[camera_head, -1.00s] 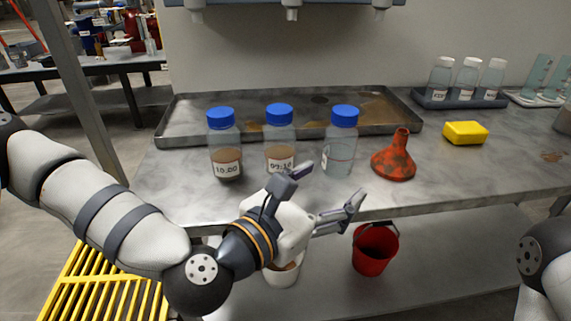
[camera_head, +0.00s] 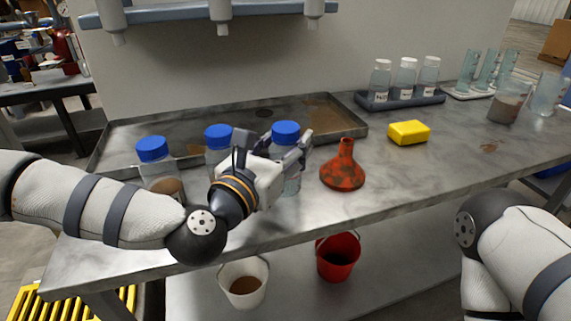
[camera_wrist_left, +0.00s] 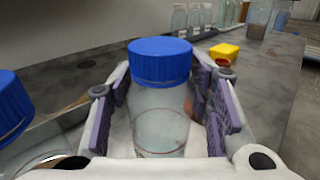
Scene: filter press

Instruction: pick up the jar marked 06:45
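Three jars with blue caps stand in a row on the grey bench. The rightmost jar (camera_head: 286,131), also in the left wrist view (camera_wrist_left: 160,100), is clear with pale contents; no time mark on it is readable now. My left gripper (camera_head: 274,145) is open, its fingers on either side of this jar, with gaps to the glass in the left wrist view. The left jar (camera_head: 152,149) holds brown sediment; my arm partly covers it. The middle jar (camera_head: 218,136) is mostly hidden behind my gripper. My right gripper is out of view.
An orange-red stained funnel (camera_head: 343,172) stands just right of the rightmost jar. A yellow sponge (camera_head: 409,132), a rack of small bottles (camera_head: 403,97) and a shallow metal tray (camera_head: 345,122) lie farther back. A white bucket (camera_head: 243,283) and red bucket (camera_head: 338,257) sit below.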

